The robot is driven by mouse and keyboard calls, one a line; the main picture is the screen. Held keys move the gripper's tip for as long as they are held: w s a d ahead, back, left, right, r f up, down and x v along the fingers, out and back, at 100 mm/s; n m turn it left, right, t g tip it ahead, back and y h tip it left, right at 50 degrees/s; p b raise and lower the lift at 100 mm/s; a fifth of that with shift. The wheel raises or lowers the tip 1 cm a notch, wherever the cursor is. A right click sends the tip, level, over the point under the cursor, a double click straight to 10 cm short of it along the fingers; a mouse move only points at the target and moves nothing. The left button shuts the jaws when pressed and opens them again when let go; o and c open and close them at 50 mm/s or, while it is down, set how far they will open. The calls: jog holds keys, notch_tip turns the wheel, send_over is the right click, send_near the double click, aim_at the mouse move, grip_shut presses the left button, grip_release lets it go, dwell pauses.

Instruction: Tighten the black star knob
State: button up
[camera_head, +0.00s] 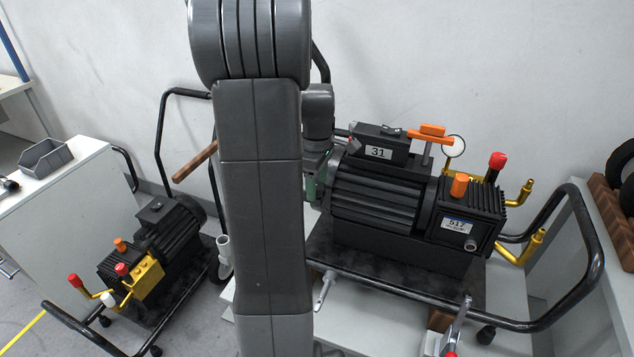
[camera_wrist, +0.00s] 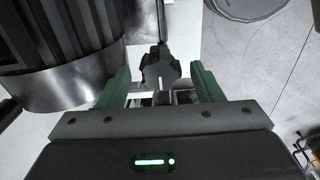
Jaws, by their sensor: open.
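The black star knob (camera_wrist: 160,68) shows in the wrist view, just beyond and between the two green fingers of my gripper (camera_wrist: 160,80). My gripper is open, with one finger to each side of the knob and a gap on both sides. I cannot tell whether the fingertips reach past the knob. In the head view the knob is hidden behind my arm, and only a bit of the green gripper (camera_head: 311,188) shows at the left end of the black pump (camera_head: 380,195). The pump's rounded dark end (camera_wrist: 75,80) fills the left of the wrist view.
The pump sits on a cart with a black tube handle (camera_head: 590,240) at right. A second pump (camera_head: 150,245) on a cart stands at left. A grey bin (camera_head: 45,158) is on a white cabinet. A wooden handle (camera_head: 195,161) juts out left of my arm.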

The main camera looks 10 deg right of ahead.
jog(key=shift+f, duration=0.25)
jog(key=c, duration=1)
